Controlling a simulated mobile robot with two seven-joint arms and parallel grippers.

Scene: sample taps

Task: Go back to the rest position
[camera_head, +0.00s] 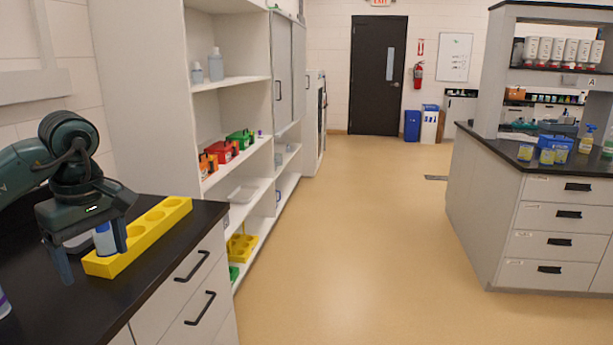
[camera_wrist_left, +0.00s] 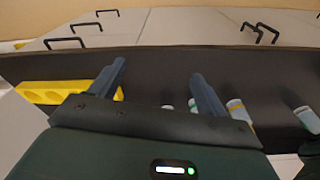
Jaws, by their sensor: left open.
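My left gripper (camera_head: 95,262) is over the black counter at the left, with its fingers spread wide. In the left wrist view, the gripper (camera_wrist_left: 160,80) is open, with no object gripped between its fingertips. A yellow rack (camera_head: 140,244) with round holes lies on the counter beside the gripper; it also shows at the left of the wrist view (camera_wrist_left: 50,86), partly hidden by a finger. A bottle with a blue and white label (camera_head: 104,240) shows behind the gripper at the rack's near end. I cannot tell whether it stands in a hole. My right gripper is not in view.
The black counter (camera_head: 70,310) has drawers with handles. In the wrist view, a yellow-banded bottle (camera_wrist_left: 240,112) and another bottle (camera_wrist_left: 306,119) are right of the fingers. Shelves (camera_head: 232,82) stand beyond the counter. The tan floor (camera_head: 360,240) is clear up to the right island (camera_head: 545,220).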

